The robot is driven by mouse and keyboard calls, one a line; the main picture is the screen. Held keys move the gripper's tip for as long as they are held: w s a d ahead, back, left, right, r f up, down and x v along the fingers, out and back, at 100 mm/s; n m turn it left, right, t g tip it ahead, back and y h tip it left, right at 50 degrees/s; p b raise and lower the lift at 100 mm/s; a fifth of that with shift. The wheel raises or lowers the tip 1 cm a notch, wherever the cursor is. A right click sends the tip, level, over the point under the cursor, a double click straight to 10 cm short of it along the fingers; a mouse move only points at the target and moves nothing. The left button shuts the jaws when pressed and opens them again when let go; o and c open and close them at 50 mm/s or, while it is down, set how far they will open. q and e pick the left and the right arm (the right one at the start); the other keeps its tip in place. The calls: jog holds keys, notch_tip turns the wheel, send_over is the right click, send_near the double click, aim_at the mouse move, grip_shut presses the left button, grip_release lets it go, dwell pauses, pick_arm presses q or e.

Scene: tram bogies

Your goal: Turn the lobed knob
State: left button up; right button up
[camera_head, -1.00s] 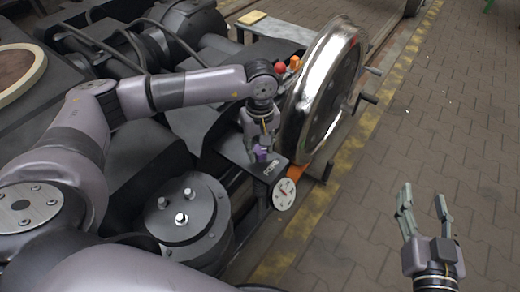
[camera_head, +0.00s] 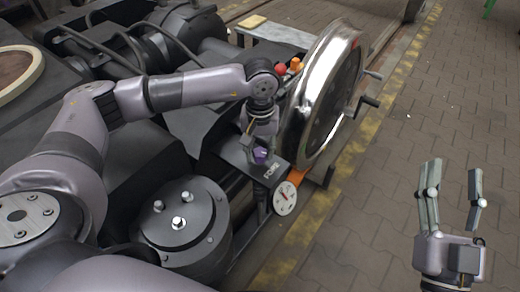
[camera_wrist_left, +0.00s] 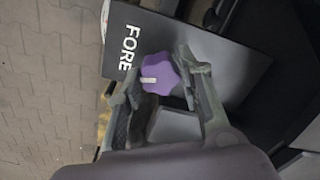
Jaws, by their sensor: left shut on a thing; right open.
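The purple lobed knob (camera_wrist_left: 161,74) has a pale pointer mark and sits on a dark panel (camera_wrist_left: 205,52) lettered "FORE". In the head view the knob (camera_head: 261,155) is partly covered by my left gripper (camera_head: 258,150), which reaches down over it from above. In the left wrist view the fingers of my left gripper (camera_wrist_left: 157,92) stand on both sides of the knob, shut on it. My right gripper (camera_head: 452,185) is open and empty over the paved floor at the right.
A large shiny wheel (camera_head: 318,92) stands just right of the panel. A round white dial (camera_head: 285,197) is below the panel's near corner. A red knob (camera_head: 281,70) and an orange knob (camera_head: 295,65) are behind. A bolted grey cylinder (camera_head: 187,232) stands nearer. The floor at right is clear.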

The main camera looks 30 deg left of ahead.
aim_at(260, 152)
pick_arm(q)
jog(key=shift+r, duration=0.1)
jog(key=o, duration=1.2)
jog(key=shift+c, duration=0.2)
notch_tip(260, 152, up, 12)
